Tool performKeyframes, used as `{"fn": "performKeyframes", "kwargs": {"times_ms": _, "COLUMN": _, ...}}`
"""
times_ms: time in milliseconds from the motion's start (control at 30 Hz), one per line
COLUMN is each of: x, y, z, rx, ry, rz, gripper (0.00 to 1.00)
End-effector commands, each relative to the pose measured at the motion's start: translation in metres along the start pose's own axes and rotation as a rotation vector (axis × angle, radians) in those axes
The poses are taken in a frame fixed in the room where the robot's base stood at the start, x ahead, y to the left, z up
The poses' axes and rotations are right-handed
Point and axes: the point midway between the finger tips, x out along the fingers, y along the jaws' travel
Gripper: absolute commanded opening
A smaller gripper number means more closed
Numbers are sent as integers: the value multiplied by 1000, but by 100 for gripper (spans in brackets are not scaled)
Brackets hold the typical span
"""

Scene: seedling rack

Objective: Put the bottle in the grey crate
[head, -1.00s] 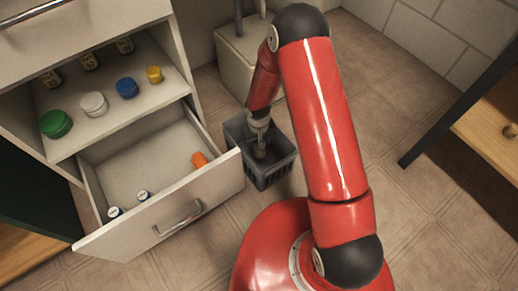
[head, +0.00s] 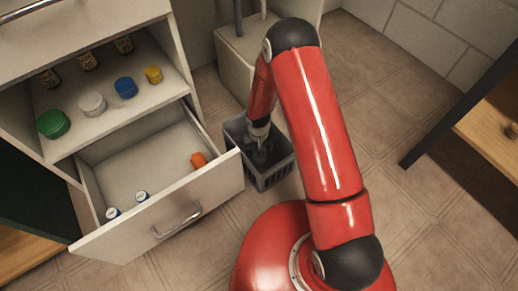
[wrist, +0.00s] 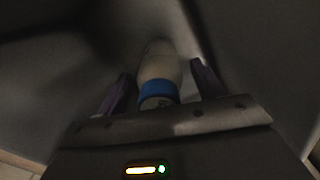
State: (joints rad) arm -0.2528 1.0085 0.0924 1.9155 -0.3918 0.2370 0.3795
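The grey crate (head: 272,178) stands on the floor beside the open drawer. My gripper (head: 262,150) points down inside it. In the wrist view, the bottle (wrist: 158,68), pale with a blue band, lies between the two fingers of my gripper (wrist: 164,88). Dark gaps show between the bottle and both fingers, so the gripper looks open around it. Grey crate walls (wrist: 245,50) surround them in that dim view. The bottle's lower part is hidden by the gripper, and I cannot tell whether it touches the crate floor.
The open drawer (head: 205,195) holds an orange bottle (head: 198,160) and two small white-capped bottles (head: 141,196). Several jars, one green (head: 53,123), stand on the shelf above. A dark-legged wooden table (head: 480,125) is at right. The floor between is clear.

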Motion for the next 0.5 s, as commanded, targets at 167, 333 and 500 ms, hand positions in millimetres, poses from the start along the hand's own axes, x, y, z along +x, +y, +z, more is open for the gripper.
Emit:
{"fn": "performKeyframes", "kwargs": {"times_ms": 167, "x": -1, "y": 0, "z": 0, "rx": 0, "ry": 0, "rz": 0, "gripper": 68}}
{"fn": "performKeyframes", "kwargs": {"times_ms": 333, "x": -17, "y": 0, "z": -1, "rx": 1, "ry": 4, "rz": 0, "gripper": 68}}
{"fn": "performKeyframes", "kwargs": {"times_ms": 500, "x": -54, "y": 0, "z": -1, "rx": 1, "ry": 5, "rz": 0, "gripper": 68}}
